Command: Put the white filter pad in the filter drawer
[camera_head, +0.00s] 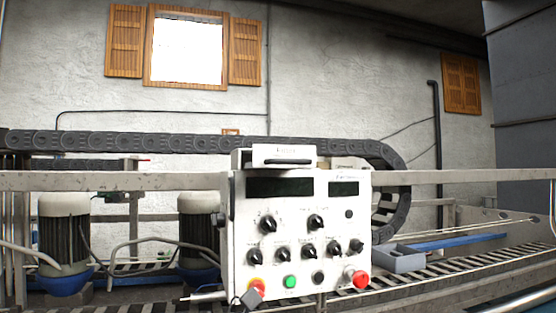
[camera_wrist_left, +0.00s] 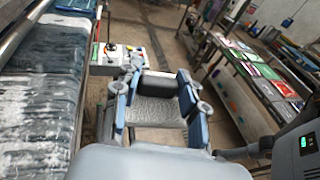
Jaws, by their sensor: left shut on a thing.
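My left gripper (camera_wrist_left: 160,82) shows in the left wrist view, shut on the white filter pad (camera_wrist_left: 157,110). The pad is a pale, textured flat piece between the two blue-grey fingers, and it is held in the air. I cannot tell how far the drawer is open. My right gripper is out of view.
The control box has black knobs and a red button (camera_head: 360,279). A metal rail (camera_head: 450,177) and a black cable chain (camera_head: 180,142) run behind it. In the left wrist view, a wet dark rug (camera_wrist_left: 45,110) lies left and a table with coloured items (camera_wrist_left: 262,75) stands right.

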